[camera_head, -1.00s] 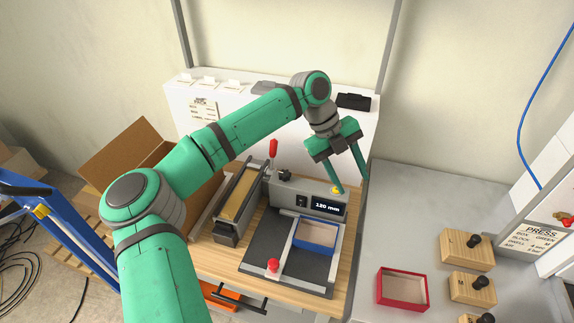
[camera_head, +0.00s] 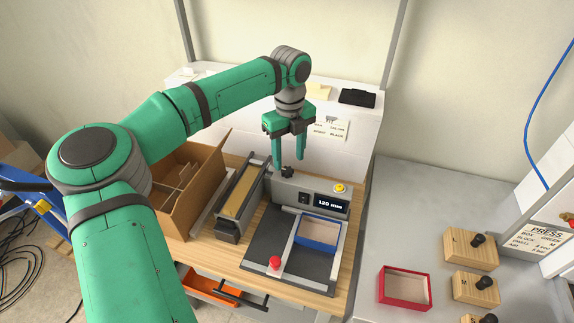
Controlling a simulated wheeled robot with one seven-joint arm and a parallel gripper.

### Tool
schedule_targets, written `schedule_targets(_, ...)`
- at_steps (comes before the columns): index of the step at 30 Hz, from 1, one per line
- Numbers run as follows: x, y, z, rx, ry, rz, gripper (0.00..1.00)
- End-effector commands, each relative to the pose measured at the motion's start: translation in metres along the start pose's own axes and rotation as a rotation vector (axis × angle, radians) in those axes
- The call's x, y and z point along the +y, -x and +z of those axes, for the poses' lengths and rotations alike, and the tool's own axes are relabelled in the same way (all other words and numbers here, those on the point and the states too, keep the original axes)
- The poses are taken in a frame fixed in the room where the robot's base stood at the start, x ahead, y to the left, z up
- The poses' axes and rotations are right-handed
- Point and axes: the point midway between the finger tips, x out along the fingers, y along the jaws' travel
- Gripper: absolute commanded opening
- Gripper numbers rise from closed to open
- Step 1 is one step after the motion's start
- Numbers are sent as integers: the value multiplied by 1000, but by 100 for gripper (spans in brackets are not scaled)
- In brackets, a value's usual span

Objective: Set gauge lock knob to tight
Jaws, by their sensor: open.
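The grey forming machine (camera_head: 285,192) stands on the wooden bench with a display reading 120 mm (camera_head: 331,204). A small black knob (camera_head: 288,171) sits on top of its housing, and a red knob (camera_head: 275,263) sits at the front of the plate. No label shows which is the gauge lock knob. My gripper (camera_head: 289,163) is open and empty, fingers pointing down close over the black knob. The left finger appears beside the knob and the right finger a little behind it; whether they touch it is unclear. The knob's setting cannot be read.
A yellow button (camera_head: 340,188) is right of the black knob. A blue-edged box (camera_head: 318,232) lies on the plate. An open cardboard box (camera_head: 200,185) stands left. A red box (camera_head: 404,287) and wooden blocks (camera_head: 470,250) are on the grey table.

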Motion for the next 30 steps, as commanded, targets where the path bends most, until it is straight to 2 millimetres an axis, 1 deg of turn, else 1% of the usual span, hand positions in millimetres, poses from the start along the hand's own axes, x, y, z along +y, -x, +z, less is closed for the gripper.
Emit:
schedule_targets(1, 2, -9, 0, 2, 2, 1, 48)
schedule_targets(3, 4, -19, 2, 2, 6, 1, 48)
schedule_targets(9, 6, -36, 4, 1, 11, -1, 48)
schedule_targets(13, 7, -40, 4, 0, 12, 0, 48)
schedule_targets(20, 6, -40, 4, 0, 10, 0, 48)
schedule_targets(21, 5, -40, 3, 0, 9, 0, 38)
schedule_targets(23, 5, -40, 3, 0, 8, 0, 24)
schedule_targets(24, 5, -40, 3, 0, 8, 0, 14)
schedule_targets(25, 5, -40, 3, 0, 8, 0, 7)
schedule_targets(30, 5, -40, 3, 0, 5, 0, 6)
